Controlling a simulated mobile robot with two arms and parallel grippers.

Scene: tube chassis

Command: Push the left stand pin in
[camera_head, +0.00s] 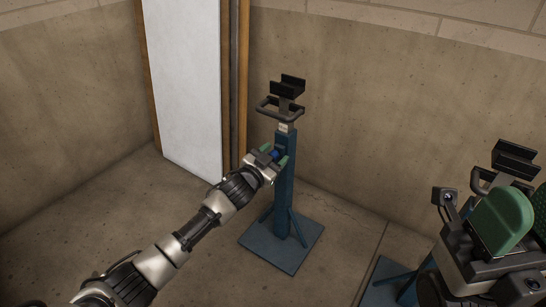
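The left stand (284,185) is a blue post on a square base plate, topped by a black cradle and a dark handle bar. My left gripper (274,155) reaches the post from the left, just below its pale collar. Its green-tipped fingers are apart, with a small blue piece (275,153), perhaps the pin, between them. I cannot tell whether the fingers touch it. My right gripper (512,222) is large at the lower right, close to the camera, with green pads; its far part is cut off by the frame edge.
A second stand with a black cradle (515,158) and blue base (385,284) is partly hidden behind my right gripper. A white panel (185,85) with wooden edges stands at the wall behind. The concrete floor between the two stands is clear.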

